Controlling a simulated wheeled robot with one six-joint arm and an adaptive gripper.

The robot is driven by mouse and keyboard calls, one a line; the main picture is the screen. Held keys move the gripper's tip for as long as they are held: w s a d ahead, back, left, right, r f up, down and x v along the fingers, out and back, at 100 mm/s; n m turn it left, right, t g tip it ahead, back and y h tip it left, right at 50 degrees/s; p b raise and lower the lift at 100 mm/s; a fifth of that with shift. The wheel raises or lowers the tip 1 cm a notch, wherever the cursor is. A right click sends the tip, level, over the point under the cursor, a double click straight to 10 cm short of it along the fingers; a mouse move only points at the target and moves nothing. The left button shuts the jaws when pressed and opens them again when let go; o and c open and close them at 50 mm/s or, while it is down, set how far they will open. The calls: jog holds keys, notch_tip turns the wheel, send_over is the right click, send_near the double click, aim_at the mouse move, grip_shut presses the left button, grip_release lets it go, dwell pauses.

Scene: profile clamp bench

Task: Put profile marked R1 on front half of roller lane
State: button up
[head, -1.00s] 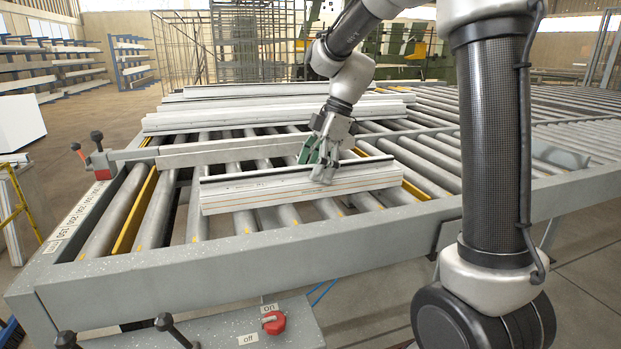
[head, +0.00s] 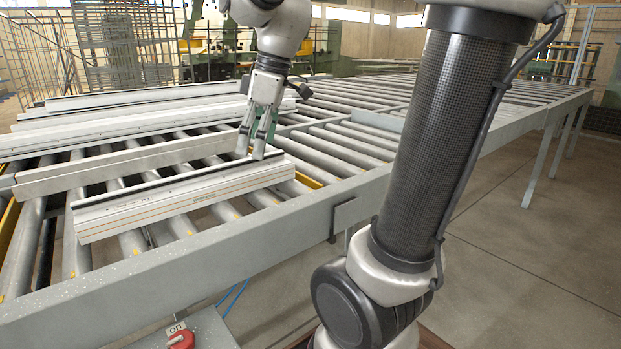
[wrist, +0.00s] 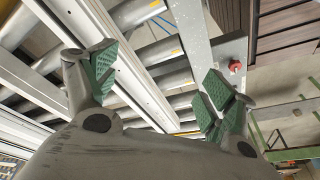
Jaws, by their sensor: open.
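A long white profile (head: 180,202) with a black top strip and thin orange lines lies across the rollers in the front part of the roller lane (head: 330,170). A small mark on it is too small to read surely. The profile also shows in the wrist view (wrist: 130,62), running between my fingers. My gripper (head: 251,155) is open and empty near the right end of this profile, at its back edge in the head view. In the wrist view its green-padded fingers (wrist: 155,90) are spread wide apart. I cannot tell the exact height of the fingertips over the profile.
A flat grey bar (head: 110,172) lies behind the front profile. More long white profiles (head: 130,122) lie farther back on the rollers. The lane's grey front rail (head: 150,285) and a red switch (head: 181,340) are at the front. Rollers to the right are clear.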

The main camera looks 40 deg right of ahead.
jog(key=s+d+f+m+t+h, duration=0.1)
jog(key=s+d+f+m, duration=0.1)
jog(key=s+m, duration=0.3)
jog(key=s+d+f+m+t+h, duration=0.1)
jog(key=s+d+f+m, duration=0.2)
jog(key=s, duration=0.4)
jog(key=shift+s+f+m+t, duration=0.3)
jog(key=shift+s+m, duration=0.1)
jog(key=shift+m, duration=0.5)
